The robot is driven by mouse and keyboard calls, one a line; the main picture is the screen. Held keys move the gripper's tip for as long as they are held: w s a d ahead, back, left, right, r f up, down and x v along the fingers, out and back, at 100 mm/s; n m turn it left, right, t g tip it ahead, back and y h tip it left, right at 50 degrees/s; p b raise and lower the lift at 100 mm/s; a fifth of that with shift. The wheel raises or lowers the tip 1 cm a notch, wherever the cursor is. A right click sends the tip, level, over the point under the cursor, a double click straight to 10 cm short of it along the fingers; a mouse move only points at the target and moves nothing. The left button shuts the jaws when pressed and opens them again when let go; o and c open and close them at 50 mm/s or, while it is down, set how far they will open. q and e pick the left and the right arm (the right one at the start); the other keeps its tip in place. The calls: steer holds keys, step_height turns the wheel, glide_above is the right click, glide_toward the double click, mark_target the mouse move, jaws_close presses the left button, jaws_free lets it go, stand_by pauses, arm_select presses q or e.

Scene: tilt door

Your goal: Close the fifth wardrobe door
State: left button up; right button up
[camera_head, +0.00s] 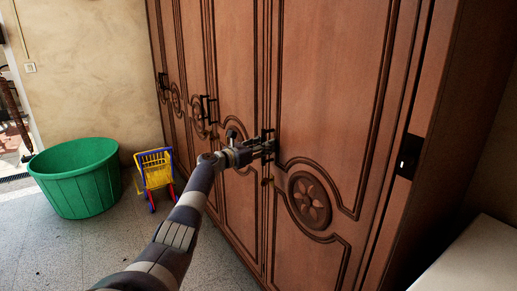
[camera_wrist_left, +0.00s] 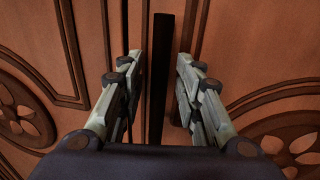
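The wooden wardrobe has several brown doors with carved round flowers. The rightmost door (camera_head: 335,110), taken as the fifth, stands nearest; I cannot tell for sure how far it is open. My left gripper (camera_head: 265,147) is at the dark handle (camera_head: 268,134) at this door's left edge. In the left wrist view, the fingers of my left gripper (camera_wrist_left: 160,65) are apart, one on each side of a dark upright bar (camera_wrist_left: 161,70), which looks like the handle. A gap shows beside the bar, and contact is not clear. My right gripper is not in view.
A green tub (camera_head: 75,180) and a small yellow toy cart (camera_head: 155,172) stand on the grey floor (camera_head: 60,262) at left. Other door handles (camera_head: 207,108) stick out farther along. A pale flat surface (camera_head: 475,262) is at lower right.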

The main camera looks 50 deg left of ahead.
arm_select(q)
steer(key=s, duration=1.2)
stand_by(0.6)
steer(key=s+d+f+m+g, duration=0.3)
steer(key=f, duration=1.1)
steer(key=s+d+f+m+g+y, duration=0.1)
steer(key=s+d+f+m+g, duration=0.25)
steer(key=f, duration=1.05)
steer(key=s+d+f+m+g, duration=0.2)
steer(key=d+f+m+g, duration=0.15)
steer(key=f, duration=1.05)
steer(key=s+d+f+m+g, duration=0.2)
steer(key=s+d+f+m, duration=0.3)
steer(key=s+f, duration=0.3)
steer(key=s+d+f+m+g, duration=0.1)
steer(key=s+d+f+m, duration=0.4)
steer(key=f, duration=0.5)
steer(key=s+d+f+m+g, duration=0.1)
steer(key=s+d+f+m, duration=0.2)
steer(key=s+d+m, duration=0.3)
steer(key=s+d+f+m+g, duration=0.1)
steer(key=s+d+f+m, duration=0.3)
steer(key=s+d, duration=0.6)
steer(key=s+d+f+m+g+h, duration=0.1)
steer(key=s+d+f+m, duration=0.3)
steer(key=s+d+m, duration=0.4)
steer(key=shift+s+d+m+g, duration=0.3)
steer(key=shift+s+d+g, duration=0.25)
steer(key=shift+s, duration=0.35)
